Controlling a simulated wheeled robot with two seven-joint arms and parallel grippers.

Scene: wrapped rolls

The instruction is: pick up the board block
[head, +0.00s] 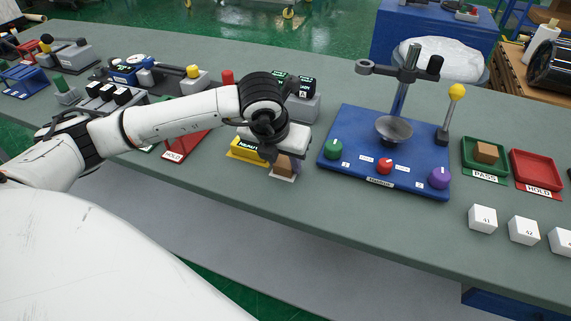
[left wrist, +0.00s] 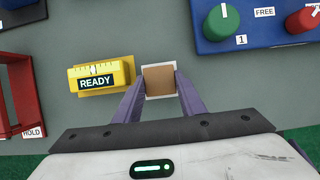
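A brown block (head: 283,165) sits on a small white pad near the table's front edge. It also shows in the left wrist view (left wrist: 159,78), with the white pad (left wrist: 160,97) around it. My left gripper (head: 282,158) is right over it, pointing down. In the left wrist view its purple fingers (left wrist: 161,85) stand apart, one on each side of the block. I cannot tell if they touch it. The gripper hides part of the block in the head view. My right gripper is not in view.
A yellow READY gauge (left wrist: 98,76) stands close left of the block. A blue panel (head: 345,150) with knobs and a bowl is to the right. A green PASS tray (head: 484,174) holds another brown block (head: 486,152). A red HOLD tray (head: 537,172) and white numbered cubes (head: 482,218) are farther right.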

